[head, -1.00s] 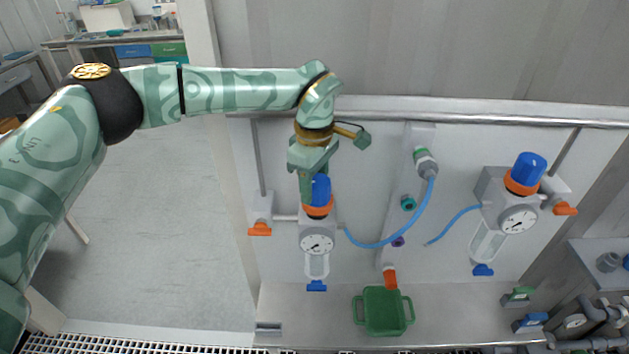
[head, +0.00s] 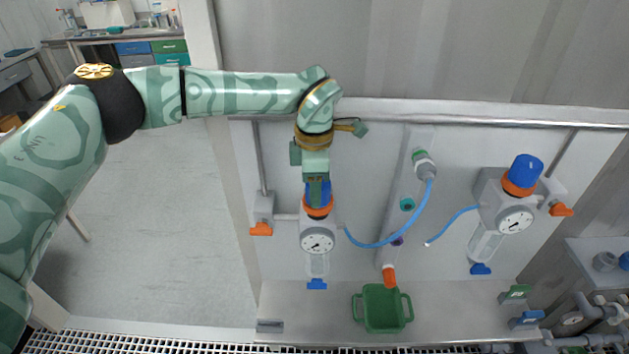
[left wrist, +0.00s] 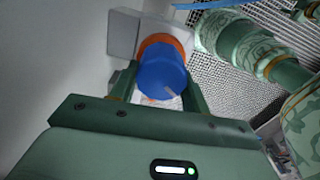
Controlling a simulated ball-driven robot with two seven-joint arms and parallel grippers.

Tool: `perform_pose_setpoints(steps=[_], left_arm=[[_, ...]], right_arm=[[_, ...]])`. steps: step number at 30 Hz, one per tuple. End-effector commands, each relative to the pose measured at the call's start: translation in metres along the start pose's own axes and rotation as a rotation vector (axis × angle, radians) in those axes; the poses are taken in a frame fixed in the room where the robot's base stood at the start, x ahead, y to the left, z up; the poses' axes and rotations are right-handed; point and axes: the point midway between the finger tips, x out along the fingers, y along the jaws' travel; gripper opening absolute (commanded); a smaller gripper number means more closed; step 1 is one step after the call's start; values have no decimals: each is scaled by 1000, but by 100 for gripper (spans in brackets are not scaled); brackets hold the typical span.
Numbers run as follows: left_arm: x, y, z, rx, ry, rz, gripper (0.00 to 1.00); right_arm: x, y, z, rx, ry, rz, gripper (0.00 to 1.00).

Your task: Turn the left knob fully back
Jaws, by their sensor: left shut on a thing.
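The left knob (head: 326,194) is a blue cap above an orange ring, on top of the left regulator with its round white gauge (head: 318,242). My left gripper (head: 318,200) reaches down from above and is shut on this knob. In the left wrist view the blue knob (left wrist: 162,75) sits between the two green fingers, with the orange ring behind it and a pale mark on its face. The fingers hide part of the knob in the head view. My right gripper is not in view.
A second regulator with a blue knob (head: 525,171) stands at the right of the panel. A blue hose (head: 400,232) loops down from a grey connector (head: 425,167). A green tray (head: 382,328) stands on the ledge below. An orange valve handle (head: 261,229) is left of the left regulator.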

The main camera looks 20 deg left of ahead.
Motion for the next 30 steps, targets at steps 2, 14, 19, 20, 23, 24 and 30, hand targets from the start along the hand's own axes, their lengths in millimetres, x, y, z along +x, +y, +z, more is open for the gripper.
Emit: perform_pose_setpoints(steps=[2, 14, 19, 20, 23, 24, 30], left_arm=[[-1, 0, 0, -71, -1, 2, 24], [-1, -2, 1, -401, -2, 2, 24], [-1, -2, 1, -492, -2, 2, 24], [-1, -2, 1, -504, -2, 2, 24], [-1, -3, 1, -537, -2, 2, 24], [-1, -3, 1, -548, -2, 2, 24], [-1, -3, 1, -576, -2, 2, 24]], right_arm=[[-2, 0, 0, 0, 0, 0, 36], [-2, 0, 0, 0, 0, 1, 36], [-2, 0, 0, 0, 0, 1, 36], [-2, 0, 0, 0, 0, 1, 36], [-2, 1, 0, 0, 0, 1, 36], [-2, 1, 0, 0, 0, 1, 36], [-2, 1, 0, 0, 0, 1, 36]])
